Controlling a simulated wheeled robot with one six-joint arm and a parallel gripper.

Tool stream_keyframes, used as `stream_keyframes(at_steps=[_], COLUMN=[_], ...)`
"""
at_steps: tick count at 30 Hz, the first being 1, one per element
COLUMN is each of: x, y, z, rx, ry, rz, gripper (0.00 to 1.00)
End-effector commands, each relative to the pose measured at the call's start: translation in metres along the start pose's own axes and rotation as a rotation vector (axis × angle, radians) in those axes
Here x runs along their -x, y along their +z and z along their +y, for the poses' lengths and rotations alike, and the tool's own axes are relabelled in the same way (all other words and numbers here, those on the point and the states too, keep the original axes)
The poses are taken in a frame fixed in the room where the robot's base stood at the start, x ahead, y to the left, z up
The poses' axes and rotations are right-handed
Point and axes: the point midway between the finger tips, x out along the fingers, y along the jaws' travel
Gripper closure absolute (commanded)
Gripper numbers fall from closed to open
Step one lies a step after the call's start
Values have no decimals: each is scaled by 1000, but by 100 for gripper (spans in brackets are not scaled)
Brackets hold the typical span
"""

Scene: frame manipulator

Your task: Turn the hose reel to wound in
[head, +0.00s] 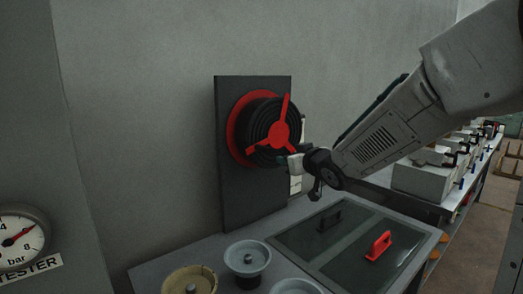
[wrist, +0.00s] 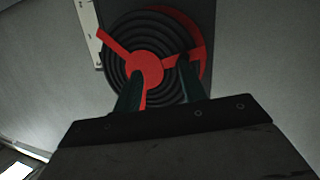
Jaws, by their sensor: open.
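The hose reel (head: 262,130) is a black coiled drum with a red rim and a red three-armed spoke piece (head: 280,133), mounted on a dark upright panel (head: 250,200). In the head view one spoke points up, one lower left and one lower right. My gripper (head: 289,160) is at the reel's lower right, in front of its face. In the wrist view my gripper (wrist: 160,82) is open, with its green-dark fingers over the reel (wrist: 120,55). The right fingertip is close to one spoke; the left finger partly covers another. I cannot tell whether either finger touches.
A bench below carries round knobs or pots (head: 247,258) and a glass-topped panel (head: 345,243) with a red handle (head: 379,245) and a dark one. A pressure gauge (head: 18,240) is at the left. Boxes (head: 425,178) stand on a bench at the right.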

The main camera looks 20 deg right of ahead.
Motion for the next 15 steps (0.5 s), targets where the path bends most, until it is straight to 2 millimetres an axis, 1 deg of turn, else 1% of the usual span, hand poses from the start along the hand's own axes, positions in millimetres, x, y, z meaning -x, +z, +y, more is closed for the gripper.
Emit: stream_keyframes(at_steps=[1,3,6,9,13,15], x=[-12,-23,-31,-35,-44,-53], y=[-1,-4,-8,-10,-13,-15], z=[-3,-9,-16,-20,-24,-26], rx=[-1,-5,-13,-18,-21,-21], ry=[-42,-99,-162,-201,-220,-221], rz=[48,112,181,221,239,239], gripper=[59,59,59,59,59,59])
